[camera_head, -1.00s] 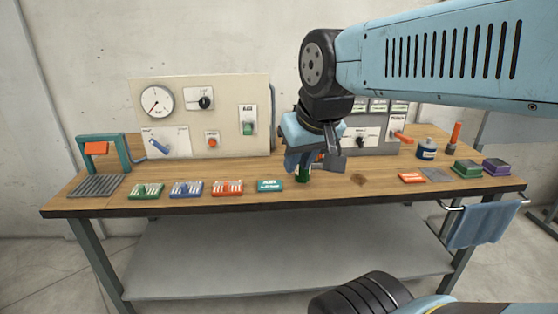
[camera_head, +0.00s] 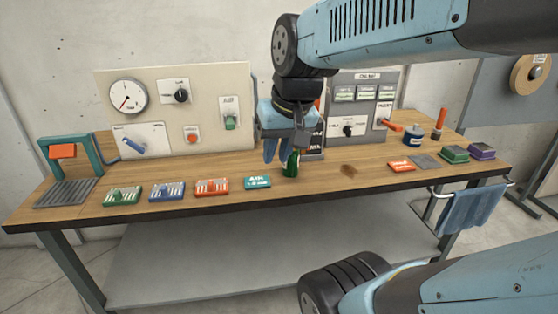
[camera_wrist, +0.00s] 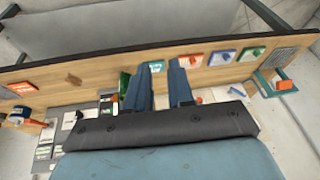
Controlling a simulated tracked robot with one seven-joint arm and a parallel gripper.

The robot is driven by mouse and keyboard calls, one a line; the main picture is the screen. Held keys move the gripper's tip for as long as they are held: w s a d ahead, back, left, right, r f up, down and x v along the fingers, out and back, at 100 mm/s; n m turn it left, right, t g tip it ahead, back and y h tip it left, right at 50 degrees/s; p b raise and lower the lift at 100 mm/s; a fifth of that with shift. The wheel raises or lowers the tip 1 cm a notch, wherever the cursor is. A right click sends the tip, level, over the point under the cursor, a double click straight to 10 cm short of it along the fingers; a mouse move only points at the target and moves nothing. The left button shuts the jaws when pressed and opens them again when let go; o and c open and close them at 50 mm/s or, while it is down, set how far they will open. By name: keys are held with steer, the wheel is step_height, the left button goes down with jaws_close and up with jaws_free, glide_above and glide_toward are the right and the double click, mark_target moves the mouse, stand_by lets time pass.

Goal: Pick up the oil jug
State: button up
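A small green bottle-shaped container (camera_head: 291,165), which looks like the oil jug, stands on the wooden bench just below my gripper (camera_head: 284,152). In the wrist view its green side (camera_wrist: 124,82) shows left of the left finger, which partly covers it. My gripper (camera_wrist: 160,75) points down with its two blue fingers apart and nothing visible between them. The jug is outside the gap between the fingers in that view. I cannot tell whether a finger touches it.
A teal card (camera_head: 257,182) lies left of the jug, with red, blue and green slotted blocks further left. A gauge panel (camera_head: 215,100) and a grey control panel (camera_head: 370,85) stand behind. A blue jar (camera_head: 414,136) is at right. The bench right of the jug is mostly clear.

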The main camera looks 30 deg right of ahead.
steer(key=w+d+f+m+g+y, duration=0.3)
steer(key=w+f+m+g+y, duration=0.15)
steer(key=f+m, duration=0.2)
steer(key=m+t+y, duration=0.7)
steer(key=m+t, duration=0.7)
steer(key=m, duration=0.6)
glide_toward(295, 167)
steer(key=shift+h, duration=0.25)
steer(key=x, duration=0.4)
steer(key=shift+w+r, duration=0.2)
steer(key=shift+w, duration=0.25)
steer(key=shift+x, duration=2.7)
steer(key=shift+s+a+f, duration=0.1)
jaws_close()
